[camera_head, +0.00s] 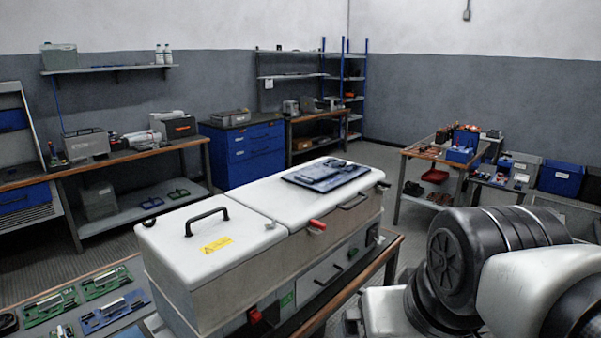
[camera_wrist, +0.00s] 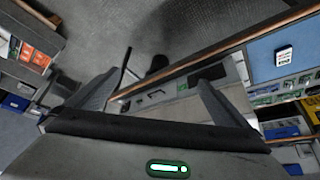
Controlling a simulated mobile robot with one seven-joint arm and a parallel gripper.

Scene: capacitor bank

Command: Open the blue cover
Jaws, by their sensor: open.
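A large white-lidded unit (camera_head: 245,275) stands on a bench in the head view. A pale front with a black handle (camera_wrist: 153,97) shows beyond the fingers, at some distance. The fingers are hidden in the head view.
A bench with green and blue tool trays (camera_head: 105,285) stands at front left. A blue drawer cabinet (camera_head: 245,150) and workbenches line the back wall. Grey floor (camera_head: 375,160) lies open between.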

